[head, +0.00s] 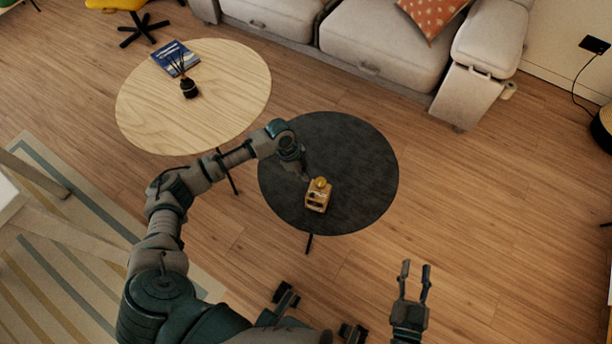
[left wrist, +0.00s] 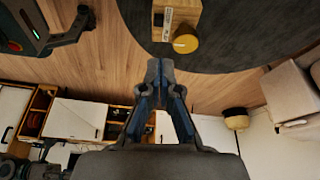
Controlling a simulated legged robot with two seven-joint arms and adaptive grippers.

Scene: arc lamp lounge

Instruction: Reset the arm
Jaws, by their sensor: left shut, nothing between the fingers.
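My left arm reaches in from the left in the head view. Its gripper (head: 303,174) is over the dark round table, just up and left of a small wooden block-like object (head: 316,202) with a yellow round top (head: 320,183). In the left wrist view the left gripper (left wrist: 160,68) has its fingertips together with nothing between them. The wooden object (left wrist: 178,18) and its yellow round part (left wrist: 186,43) lie beyond the fingertips, apart from them in the picture. My right gripper (head: 415,272) is at the lower right over the floor, fingers apart and empty.
The dark round table (head: 360,150) is otherwise bare. A light wood round table (head: 140,110) beside it carries a blue book (head: 170,52) and a dark reed diffuser (head: 188,88). A pale sofa (head: 375,45) stands behind. The wood floor (head: 490,190) at right is clear.

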